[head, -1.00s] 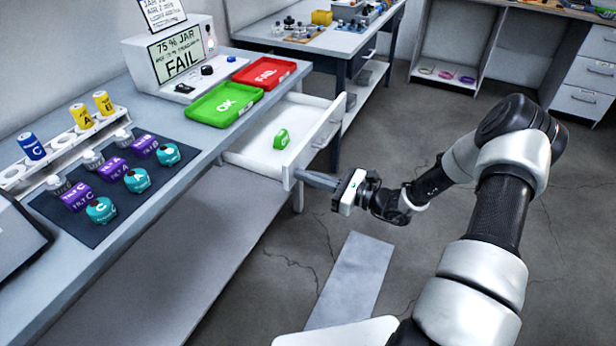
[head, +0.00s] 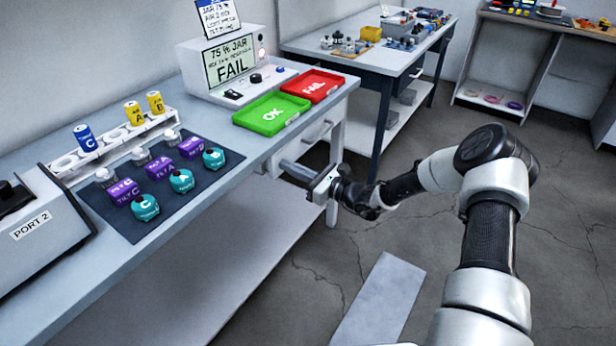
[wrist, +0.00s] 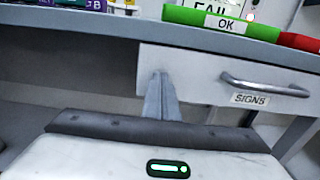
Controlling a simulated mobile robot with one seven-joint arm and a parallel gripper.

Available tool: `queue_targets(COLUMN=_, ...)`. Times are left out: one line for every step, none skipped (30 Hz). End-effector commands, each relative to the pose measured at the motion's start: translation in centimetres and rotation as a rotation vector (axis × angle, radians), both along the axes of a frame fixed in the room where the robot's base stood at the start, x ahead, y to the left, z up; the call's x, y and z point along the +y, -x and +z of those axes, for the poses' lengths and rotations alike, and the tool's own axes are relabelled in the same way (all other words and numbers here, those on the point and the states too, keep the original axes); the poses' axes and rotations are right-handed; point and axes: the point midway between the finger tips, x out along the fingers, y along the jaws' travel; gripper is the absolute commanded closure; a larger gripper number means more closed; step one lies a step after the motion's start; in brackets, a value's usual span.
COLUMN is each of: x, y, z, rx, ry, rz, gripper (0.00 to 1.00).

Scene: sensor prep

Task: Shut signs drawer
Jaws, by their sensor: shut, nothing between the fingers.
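The signs drawer (head: 313,142) is under the right end of the bench, below the red and green trays. Its front looks flush or nearly flush with the bench. In the wrist view its white front (wrist: 205,68) carries a SIGNS label and a grey bar handle (wrist: 265,86) to the right. My gripper (head: 286,166) is shut and empty. Its fingertips (wrist: 161,78) are at the left part of the drawer front, left of the handle, touching it or very close. The drawer's inside, with the green piece seen earlier, is hidden.
On the bench are a green OK tray (head: 272,112), a red FAIL tray (head: 313,86), a test box (head: 235,75), and a dark mat (head: 150,219) with several jars. A second table (head: 375,55) stands behind. Open floor (head: 480,200) lies to the right.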

Motion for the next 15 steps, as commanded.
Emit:
queue_targets(x=0.7, y=-0.4, z=-0.1, rx=-0.001, ry=-0.001, rz=0.001, gripper=1.00)
queue_targets(x=1.0, y=-0.7, z=-0.1, rx=0.000, ry=0.000, rz=0.000, gripper=1.00)
queue_targets(x=1.3, y=-0.9, z=0.0, rx=-0.001, ry=-0.001, rz=0.001, gripper=1.00)
queue_targets(x=1.5, y=-1.1, z=0.0, rx=-0.001, ry=-0.001, rz=0.001, gripper=1.00)
queue_targets(x=1.7, y=-1.2, z=0.0, rx=-0.001, ry=-0.001, rz=0.001, gripper=1.00)
queue_targets(x=1.9, y=-1.4, z=0.0, rx=0.000, ry=-0.001, rz=0.001, gripper=1.00)
queue_targets(x=2.0, y=-1.5, z=0.0, rx=0.001, ry=-0.001, rz=0.000, gripper=1.00)
queue_targets(x=2.1, y=-1.6, z=0.0, rx=0.001, ry=-0.001, rz=0.000, gripper=1.00)
queue_targets(x=2.3, y=-1.7, z=0.0, rx=0.001, ry=-0.001, rz=0.000, gripper=1.00)
queue_targets(x=2.3, y=-1.7, z=0.0, rx=0.001, ry=-0.001, rz=-0.001, gripper=1.00)
queue_targets(x=2.4, y=-1.8, z=0.0, rx=0.001, ry=-0.001, rz=-0.001, gripper=1.00)
queue_targets(x=2.5, y=-1.9, z=0.1, rx=0.001, ry=-0.001, rz=-0.001, gripper=1.00)
queue_targets(x=2.5, y=-1.9, z=0.1, rx=0.001, ry=-0.001, rz=-0.001, gripper=1.00)
queue_targets(x=2.5, y=-1.9, z=0.1, rx=0.000, ry=-0.001, rz=-0.001, gripper=1.00)
queue_targets(x=2.6, y=-1.9, z=0.1, rx=-0.001, ry=-0.001, rz=-0.002, gripper=1.00)
